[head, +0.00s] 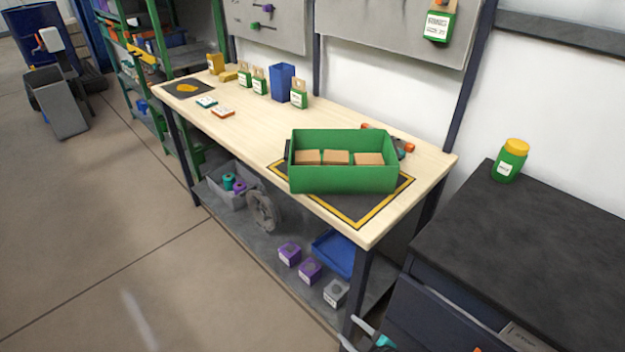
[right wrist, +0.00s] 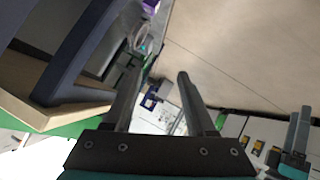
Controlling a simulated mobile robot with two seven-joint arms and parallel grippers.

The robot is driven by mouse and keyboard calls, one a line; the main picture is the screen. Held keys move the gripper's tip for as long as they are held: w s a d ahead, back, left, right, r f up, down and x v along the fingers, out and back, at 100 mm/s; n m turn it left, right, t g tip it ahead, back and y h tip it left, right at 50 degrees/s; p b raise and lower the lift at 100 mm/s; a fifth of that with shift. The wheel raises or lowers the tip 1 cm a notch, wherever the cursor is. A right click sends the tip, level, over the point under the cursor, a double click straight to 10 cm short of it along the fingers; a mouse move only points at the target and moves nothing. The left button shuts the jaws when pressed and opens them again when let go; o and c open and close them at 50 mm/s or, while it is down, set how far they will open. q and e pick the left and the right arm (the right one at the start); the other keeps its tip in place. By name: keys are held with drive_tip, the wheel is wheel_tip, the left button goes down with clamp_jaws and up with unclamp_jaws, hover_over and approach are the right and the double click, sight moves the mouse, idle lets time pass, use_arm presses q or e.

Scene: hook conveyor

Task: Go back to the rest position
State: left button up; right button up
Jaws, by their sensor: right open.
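My right gripper (head: 352,333) shows only in part at the bottom edge of the head view, low in front of the dark cabinet and near the workbench's front right leg. In the right wrist view its two dark fingers (right wrist: 160,78) stand apart with nothing held between them. My left gripper is in neither view. The workbench (head: 235,125) stands in the middle of the head view. A green crate (head: 343,179) with several cardboard boxes inside stands on its black and yellow mat (head: 355,208).
A dark cabinet (head: 560,225) stands at the right with a yellow-lidded green jar (head: 510,161) on top. The bench's lower shelf holds a blue tray (head: 335,252), a grey bin (head: 228,194) and small boxes (head: 310,271). Open floor (head: 95,235) lies at the left.

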drive_tip(key=s+d+f+m+g+h+b, duration=0.1)
drive_tip(key=s+d+f+m+g+h, duration=0.15)
drive_tip(key=s+f, duration=0.45)
drive_tip(key=s+d+f+m+g+h+b, duration=0.1)
drive_tip(key=s+d+f+m+h, duration=0.2)
drive_tip(key=s+f, duration=0.45)
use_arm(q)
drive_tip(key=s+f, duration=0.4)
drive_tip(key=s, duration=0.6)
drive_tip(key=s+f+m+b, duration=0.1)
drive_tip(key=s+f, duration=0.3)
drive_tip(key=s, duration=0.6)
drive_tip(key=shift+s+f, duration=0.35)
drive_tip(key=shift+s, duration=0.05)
use_arm(e)
drive_tip(key=s+d+f+m+g, duration=0.2)
drive_tip(key=s, duration=0.9)
drive_tip(key=s+d+f+m+g, duration=0.1)
drive_tip(key=s+f+m+g, duration=0.1)
drive_tip(key=s, duration=0.9)
drive_tip(key=shift+d+g, duration=0.35)
drive_tip(key=shift+g, duration=0.3)
